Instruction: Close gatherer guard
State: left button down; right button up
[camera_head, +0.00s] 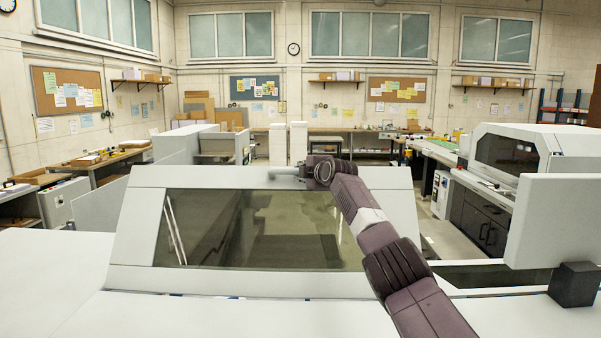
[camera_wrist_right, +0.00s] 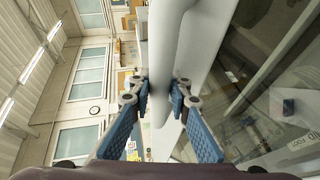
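The gatherer guard is a white frame (camera_head: 135,225) around a large dark see-through window (camera_head: 285,235). It slopes across the middle of the head view. A pale bar-like handle (camera_head: 284,172) shows at its top edge. My right arm reaches up across the guard's right side, and my right gripper (camera_head: 304,172) is at this handle. In the right wrist view, the blue-padded fingers of the gripper (camera_wrist_right: 162,88) stand on either side of a white bar (camera_wrist_right: 166,60). Whether both pads press on it is not clear. My left gripper is not in view.
White machine surfaces (camera_head: 60,270) spread in front of and left of the guard. A white panel (camera_head: 560,220) with a dark block (camera_head: 575,284) stands at the right. Another machine with a dark window (camera_head: 505,155) is behind it. Two white posts (camera_head: 298,142) rise beyond the guard.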

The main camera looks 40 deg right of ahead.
jog(key=o, duration=0.4)
jog(key=shift+f, duration=0.1)
jog(key=shift+s, duration=0.1)
jog(key=v, duration=1.2)
jog(key=shift+f, duration=0.1)
dwell(0.4)
